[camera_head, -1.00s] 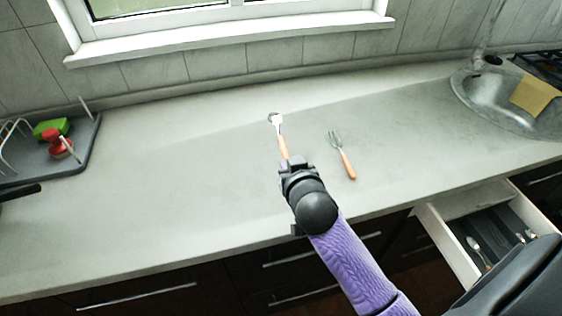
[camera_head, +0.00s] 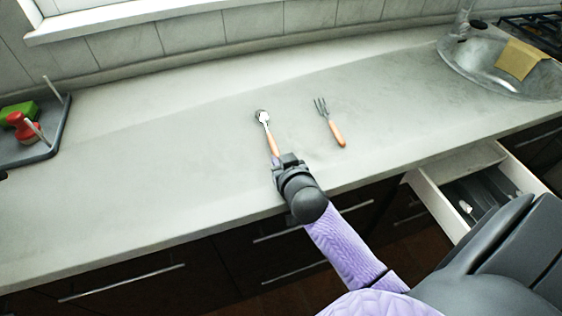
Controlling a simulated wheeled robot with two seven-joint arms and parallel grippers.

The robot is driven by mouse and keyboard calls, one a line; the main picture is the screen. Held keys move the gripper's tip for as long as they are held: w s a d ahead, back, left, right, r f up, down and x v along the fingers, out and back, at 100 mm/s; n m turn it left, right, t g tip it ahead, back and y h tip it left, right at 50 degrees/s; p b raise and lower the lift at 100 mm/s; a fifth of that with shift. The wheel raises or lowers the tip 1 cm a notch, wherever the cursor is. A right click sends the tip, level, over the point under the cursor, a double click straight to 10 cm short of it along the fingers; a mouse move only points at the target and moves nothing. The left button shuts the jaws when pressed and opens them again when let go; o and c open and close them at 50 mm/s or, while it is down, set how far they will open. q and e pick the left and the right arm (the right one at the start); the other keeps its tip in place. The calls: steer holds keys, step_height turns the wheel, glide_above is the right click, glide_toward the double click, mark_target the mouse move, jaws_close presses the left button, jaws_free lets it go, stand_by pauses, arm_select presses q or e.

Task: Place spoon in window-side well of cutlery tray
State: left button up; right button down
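The spoon (camera_head: 267,131) has a metal bowl and an orange-brown handle. Its bowl points toward the back wall. My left gripper (camera_head: 278,160) is shut on the handle end; its fingers hide that end. The spoon is over the pale counter, but its height above it is hard to tell. The dark cutlery tray (camera_head: 462,193) lies in the open drawer at the right, with some cutlery in it. Its near part is hidden behind my own grey body, and its wells are hard to make out. My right gripper is not in view.
A fork (camera_head: 330,124) with an orange-brown handle lies on the counter right of the spoon. The open white drawer (camera_head: 431,203) juts out below the counter edge. A sink (camera_head: 480,72) is at the back right, a dish rack (camera_head: 48,147) at the left.

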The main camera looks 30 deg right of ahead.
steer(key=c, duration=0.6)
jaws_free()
